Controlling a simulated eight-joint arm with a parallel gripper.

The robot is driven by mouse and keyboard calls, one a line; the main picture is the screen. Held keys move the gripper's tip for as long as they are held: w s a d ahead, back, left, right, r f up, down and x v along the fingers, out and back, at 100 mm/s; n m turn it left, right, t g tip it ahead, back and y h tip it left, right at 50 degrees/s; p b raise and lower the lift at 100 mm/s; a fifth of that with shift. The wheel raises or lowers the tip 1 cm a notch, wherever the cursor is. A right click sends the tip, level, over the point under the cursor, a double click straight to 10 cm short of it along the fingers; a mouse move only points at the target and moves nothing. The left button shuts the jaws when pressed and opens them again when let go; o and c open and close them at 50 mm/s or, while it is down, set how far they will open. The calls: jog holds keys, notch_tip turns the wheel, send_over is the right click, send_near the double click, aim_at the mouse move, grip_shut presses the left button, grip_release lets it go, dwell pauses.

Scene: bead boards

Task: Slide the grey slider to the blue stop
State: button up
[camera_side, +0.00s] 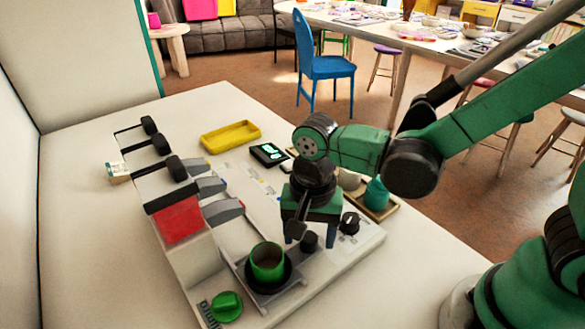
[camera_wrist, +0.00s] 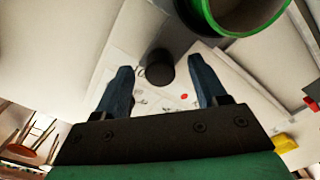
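My gripper (camera_side: 318,232) points down over the white board, with one blue finger clearly visible in the side view. In the wrist view my gripper (camera_wrist: 163,85) is open, with its two blue fingers wide apart. A black knob (camera_wrist: 160,70) shows in the gap between them, apparently untouched; it stands beside the near finger in the side view (camera_side: 309,241). A grey plate (camera_side: 292,297) lies beside this knob, under a green cup in a black dish. Grey wedge-shaped pieces (camera_side: 222,211) sit further back. I cannot tell which grey part is the slider. No blue stop is clearly identifiable.
The green cup (camera_side: 267,261) stands left of my gripper. A red block (camera_side: 179,223) and several black-ended levers (camera_side: 175,168) line the board's left side. A green knob (camera_side: 226,306) is at the front, a black dial (camera_side: 349,222) at right. A yellow tray (camera_side: 231,136) lies behind.

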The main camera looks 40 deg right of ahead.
grip_shut()
dwell(1.3)
